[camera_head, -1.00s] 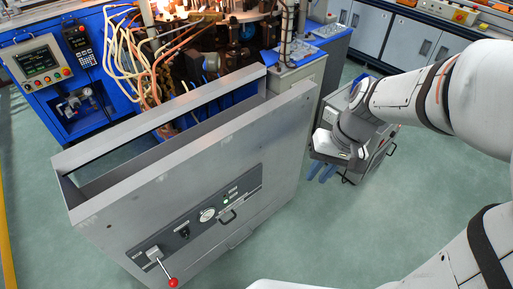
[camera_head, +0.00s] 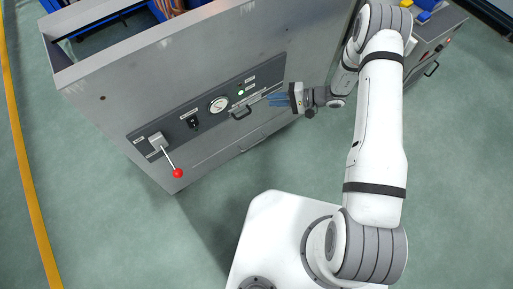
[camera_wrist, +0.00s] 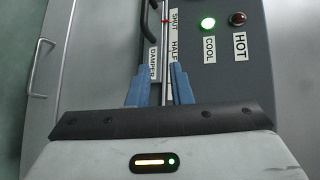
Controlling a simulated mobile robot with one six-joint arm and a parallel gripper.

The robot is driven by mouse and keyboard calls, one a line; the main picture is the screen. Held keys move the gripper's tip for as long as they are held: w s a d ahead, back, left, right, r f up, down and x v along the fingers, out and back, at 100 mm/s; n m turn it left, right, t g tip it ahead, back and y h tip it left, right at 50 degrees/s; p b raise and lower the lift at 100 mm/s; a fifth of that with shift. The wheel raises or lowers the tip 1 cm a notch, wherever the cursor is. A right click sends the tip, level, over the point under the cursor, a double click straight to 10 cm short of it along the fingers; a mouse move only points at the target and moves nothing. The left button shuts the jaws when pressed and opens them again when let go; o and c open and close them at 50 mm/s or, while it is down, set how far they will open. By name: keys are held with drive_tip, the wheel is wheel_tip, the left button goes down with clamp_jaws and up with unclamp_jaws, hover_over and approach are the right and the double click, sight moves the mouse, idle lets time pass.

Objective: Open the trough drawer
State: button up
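The grey trough cabinet (camera_head: 180,75) has a lower drawer front (camera_head: 215,155) with a thin grey handle (camera_head: 252,141). The drawer front looks flush with the cabinet, so the drawer is closed. In the wrist view the same handle (camera_wrist: 45,75) lies at the left, away from my fingers. My gripper (camera_head: 272,100) is at the right end of the control panel, above and right of the drawer handle.
The dark control panel (camera_head: 170,122) carries a lever with a red knob (camera_head: 178,173), a gauge (camera_head: 219,105) and a lit green lamp (camera_wrist: 208,24). A black damper handle (camera_wrist: 150,18) is just beyond my fingers. Green floor (camera_head: 110,210) in front is clear.

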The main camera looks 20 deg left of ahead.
wheel_tip(320, 180, down, 18)
drive_tip(key=s+a+m+t+y+b, duration=0.1)
drive_tip(key=m+t+b, duration=0.1)
drive_tip(key=t+b, duration=0.15)
drive_tip(key=m+t+b, duration=0.2)
drive_tip(key=t+b, duration=0.1)
approach(255, 144)
drive_tip(key=a, duration=0.3)
drive_tip(key=x, duration=0.2)
drive_tip(key=b+x, duration=0.1)
drive_tip(key=x, duration=0.2)
drive_tip(key=w+f+b+x, duration=0.1)
drive_tip(key=x, duration=0.1)
drive_tip(key=shift+w, duration=0.1)
drive_tip(key=shift+d, duration=0.1)
clamp_jaws()
